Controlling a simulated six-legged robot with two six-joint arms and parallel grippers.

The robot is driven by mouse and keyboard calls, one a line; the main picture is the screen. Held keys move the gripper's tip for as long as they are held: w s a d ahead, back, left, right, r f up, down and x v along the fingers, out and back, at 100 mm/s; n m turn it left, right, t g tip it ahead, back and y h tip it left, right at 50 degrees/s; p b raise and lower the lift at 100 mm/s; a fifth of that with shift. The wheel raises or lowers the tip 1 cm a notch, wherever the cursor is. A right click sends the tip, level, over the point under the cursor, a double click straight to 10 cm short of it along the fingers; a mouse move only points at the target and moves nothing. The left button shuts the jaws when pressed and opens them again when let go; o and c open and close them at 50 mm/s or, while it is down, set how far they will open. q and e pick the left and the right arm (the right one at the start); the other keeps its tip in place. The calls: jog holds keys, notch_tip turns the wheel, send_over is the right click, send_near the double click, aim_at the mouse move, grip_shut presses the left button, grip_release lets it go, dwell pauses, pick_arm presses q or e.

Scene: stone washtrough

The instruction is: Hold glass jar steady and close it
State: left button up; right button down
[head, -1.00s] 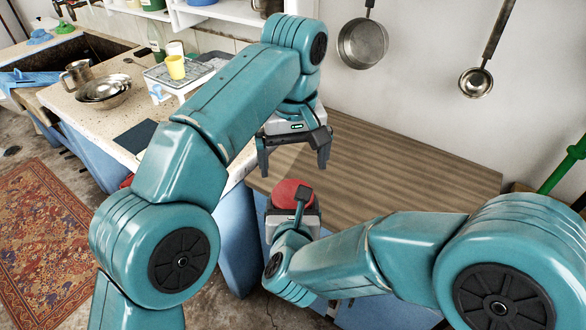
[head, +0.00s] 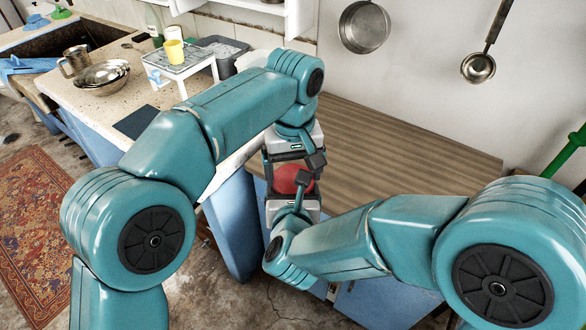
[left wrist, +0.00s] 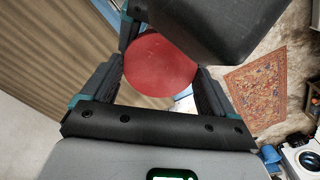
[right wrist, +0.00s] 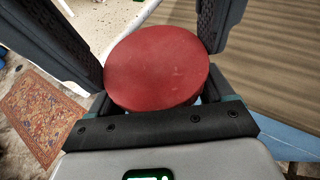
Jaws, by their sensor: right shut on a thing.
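A round red lid (head: 286,180) sits between my two grippers, over the counter's front left corner. It fills the middle of the left wrist view (left wrist: 160,74) and the right wrist view (right wrist: 158,66). The glass jar is almost wholly hidden beneath it; I cannot tell how the lid is seated. My right gripper (head: 296,184) is shut on the jar, coming from the front, its fingers on either side under the lid's edge. My left gripper (head: 292,168) is open, its fingers straddling the lid on both sides. I cannot see clear contact there.
The wooden counter (head: 400,150) is bare behind and right of the jar. On the speckled worktop at left stand metal bowls (head: 103,75), a metal mug (head: 74,61) and a small white stand (head: 185,68) with a yellow cup (head: 174,50). Pans (head: 364,27) hang on the wall.

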pick_arm(q)
jog(key=shift+c, duration=0.7)
jog(key=m, duration=0.3)
jog(key=o, duration=0.9)
jog(key=shift+r, duration=0.1)
jog(key=shift+r, duration=2.15)
